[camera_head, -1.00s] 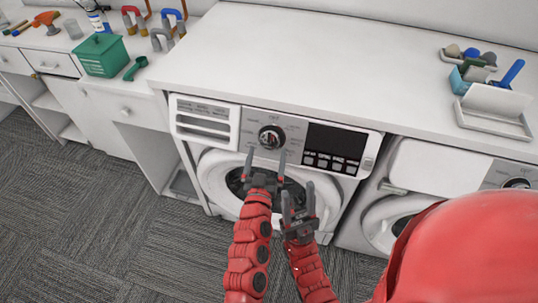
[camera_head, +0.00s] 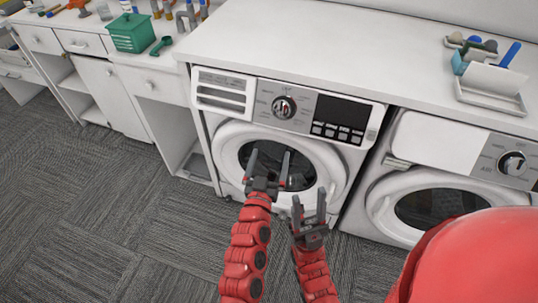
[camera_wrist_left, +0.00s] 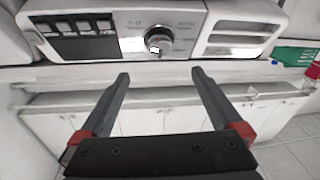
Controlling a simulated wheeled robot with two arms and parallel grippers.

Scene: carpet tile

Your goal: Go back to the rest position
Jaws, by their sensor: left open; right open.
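My left gripper (camera_head: 268,166) is open and empty, in front of the round door of the left washing machine (camera_head: 280,163). In the left wrist view its two dark fingers (camera_wrist_left: 160,80) are spread with nothing between them. My right gripper (camera_head: 309,207) is open and empty, lower and to the right of the left one. Both red arms reach up from the bottom of the head view. The machine's control knob (camera_head: 284,107) shows above the left gripper, and it also shows in the left wrist view (camera_wrist_left: 159,39).
A second machine (camera_head: 440,200) stands at the right. A white counter (camera_head: 330,40) runs above both, with a white tray (camera_head: 490,98) at its right. A green box (camera_head: 135,34) and green scoop (camera_head: 161,46) sit on the left counter. Grey carpet (camera_head: 90,200) is clear at the left.

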